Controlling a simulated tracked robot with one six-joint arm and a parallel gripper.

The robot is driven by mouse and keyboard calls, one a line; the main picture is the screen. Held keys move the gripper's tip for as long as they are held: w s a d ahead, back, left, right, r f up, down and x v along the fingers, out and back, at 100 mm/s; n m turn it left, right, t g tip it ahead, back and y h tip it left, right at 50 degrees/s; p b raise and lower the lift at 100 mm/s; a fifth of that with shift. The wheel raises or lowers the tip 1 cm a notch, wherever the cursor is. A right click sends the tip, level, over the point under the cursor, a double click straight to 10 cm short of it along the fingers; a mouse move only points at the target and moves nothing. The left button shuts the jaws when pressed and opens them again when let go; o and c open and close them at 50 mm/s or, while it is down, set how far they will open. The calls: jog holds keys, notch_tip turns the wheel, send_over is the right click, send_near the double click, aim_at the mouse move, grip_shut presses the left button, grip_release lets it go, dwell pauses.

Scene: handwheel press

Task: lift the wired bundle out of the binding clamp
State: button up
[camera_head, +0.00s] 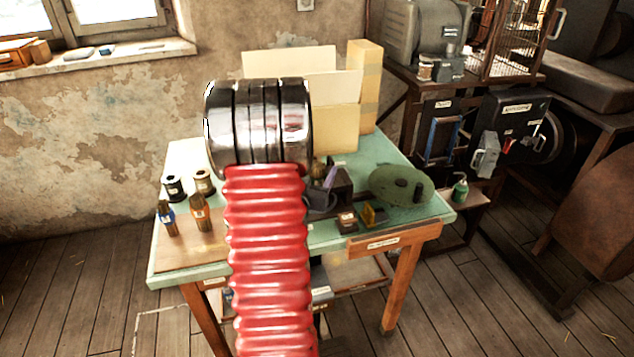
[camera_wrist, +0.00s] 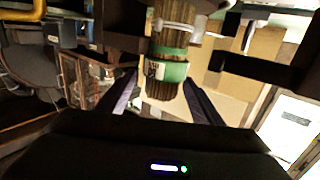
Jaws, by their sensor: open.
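The wired bundle (camera_wrist: 166,78) of brown strands, with a green band and a pale tie, shows in the wrist view between the fingers of my gripper (camera_wrist: 160,92). The fingers are open, one on each side of the bundle; I cannot tell whether either touches it. Dark blocks (camera_wrist: 248,68), apparently the binding clamp, flank the bundle farther up that view. In the head view the dark clamp (camera_head: 342,194) stands on the green table, partly hidden by my red arm. Only a small brown part of the bundle (camera_head: 318,168) shows there.
On the table (camera_head: 182,155), two spools (camera_head: 174,188) and two banded bundles (camera_head: 200,213) stand left of my arm. Cardboard boxes (camera_head: 338,115) stand behind.

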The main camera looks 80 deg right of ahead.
aim_at(320, 162)
jog(key=shift+s+d, duration=0.1)
jog(key=shift+d, duration=2.3)
jog(key=shift+c, duration=0.3)
jog(key=c, duration=1.1)
jog(key=shift+a, duration=0.1)
jog(key=shift+c, duration=0.2)
jog(key=shift+a+r, duration=0.35)
jog(key=shift+r, duration=0.1)
jog(key=a+r, duration=0.7)
jog(key=a, duration=0.6)
jog(key=shift+w, duration=0.4)
